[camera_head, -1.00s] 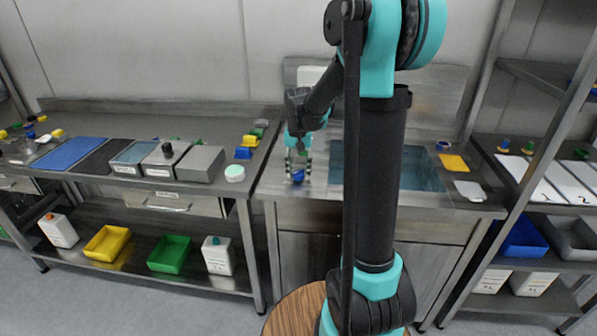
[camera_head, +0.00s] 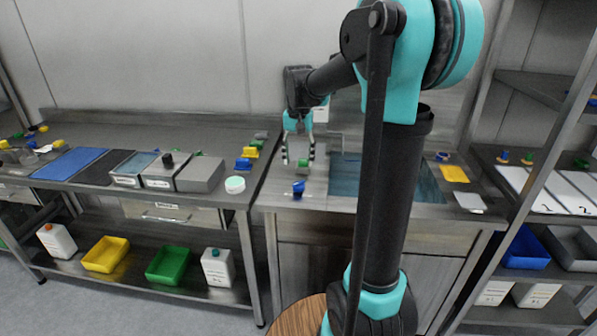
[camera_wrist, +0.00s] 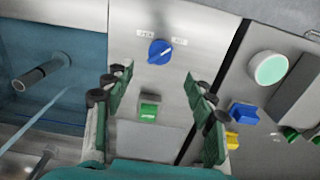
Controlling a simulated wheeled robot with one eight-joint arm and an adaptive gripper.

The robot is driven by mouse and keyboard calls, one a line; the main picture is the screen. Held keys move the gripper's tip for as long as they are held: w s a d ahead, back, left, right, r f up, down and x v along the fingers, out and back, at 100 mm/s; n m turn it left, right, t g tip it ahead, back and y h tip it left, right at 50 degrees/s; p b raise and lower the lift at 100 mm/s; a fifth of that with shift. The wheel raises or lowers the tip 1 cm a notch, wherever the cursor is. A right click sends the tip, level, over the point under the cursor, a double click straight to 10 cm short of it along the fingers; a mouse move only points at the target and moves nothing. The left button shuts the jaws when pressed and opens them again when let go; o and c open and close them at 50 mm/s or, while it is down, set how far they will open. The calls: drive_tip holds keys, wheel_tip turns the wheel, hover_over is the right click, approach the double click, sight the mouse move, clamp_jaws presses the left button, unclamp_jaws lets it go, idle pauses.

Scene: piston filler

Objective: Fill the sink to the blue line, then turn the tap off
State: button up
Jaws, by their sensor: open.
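A blue knob (camera_head: 298,188) sits on the counter's front strip left of the sink. In the wrist view the knob (camera_wrist: 159,51) lies beyond my fingertips, its pale pointer mark toward the upper right, between two small labels too small to read. My gripper (camera_head: 298,160) is open and empty above the counter, behind the knob and apart from it; its fingers also show in the wrist view (camera_wrist: 160,95). The sink (camera_head: 430,187) looks blue inside, partly hidden by my arm. A dark spout (camera_wrist: 40,73) reaches over the basin.
A green block or switch (camera_wrist: 148,110) lies between my fingers in view, on the counter. A white-green round button (camera_head: 235,185) and blue and yellow pieces stand on the left bench. A yellow pad (camera_head: 453,168) and a white pad (camera_head: 470,195) lie right of the sink.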

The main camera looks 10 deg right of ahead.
drive_tip(key=shift+r, duration=1.2)
drive_tip(key=s+d+f+n+t, duration=0.2)
drive_tip(key=s+f, duration=0.7)
drive_tip(key=s, duration=0.2)
drive_tip(key=s+d+f+n+t, duration=0.1)
drive_tip(key=s+d+f+t, duration=0.1)
drive_tip(key=s+f, duration=0.7)
drive_tip(key=shift+s+n, duration=0.4)
drive_tip(key=shift+s, duration=0.7)
drive_tip(key=shift+r, duration=0.1)
idle(3.6)
